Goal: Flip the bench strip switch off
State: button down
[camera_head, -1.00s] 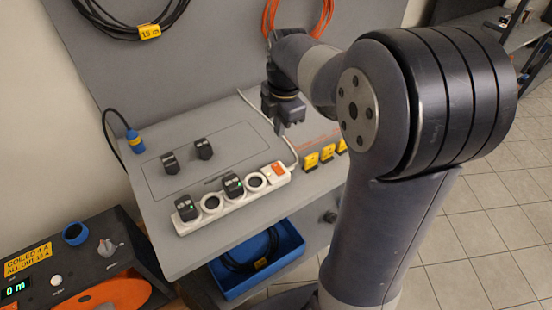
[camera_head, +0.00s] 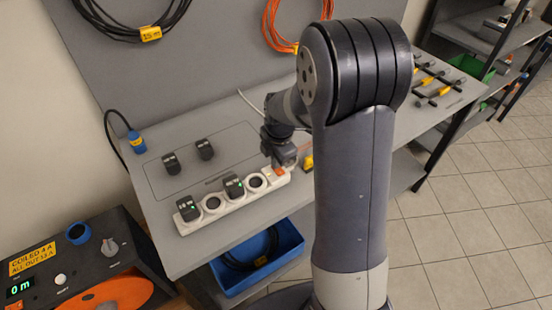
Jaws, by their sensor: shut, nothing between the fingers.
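The white bench power strip (camera_head: 226,205) lies along the front of the grey bench. Two black plugs with green lights, one at the left end (camera_head: 187,208) and one near the middle (camera_head: 233,186), sit in its sockets. The orange switch (camera_head: 281,173) is at the strip's right end, mostly hidden by my gripper. My gripper (camera_head: 283,166) points down right over that switch. Its fingers are shut and empty. I cannot tell whether the tips touch the switch or which way the rocker is tilted.
Two black plugs (camera_head: 171,163) (camera_head: 205,149) stand in the outlined area behind the strip. A yellow block (camera_head: 308,163) is right of my gripper, partly behind my arm. A blue bin (camera_head: 286,240) is below the bench edge. A cable reel (camera_head: 107,299) is at lower left.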

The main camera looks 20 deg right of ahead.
jog(key=shift+w+f+b, duration=0.1)
jog(key=shift+f+b, duration=0.4)
jog(key=shift+b, duration=0.1)
jog(key=shift+r, duration=0.3)
jog(key=shift+f, duration=0.1)
jog(key=shift+s, duration=0.3)
jog(key=shift+s+d, duration=0.2)
jog(key=shift+s, duration=0.35)
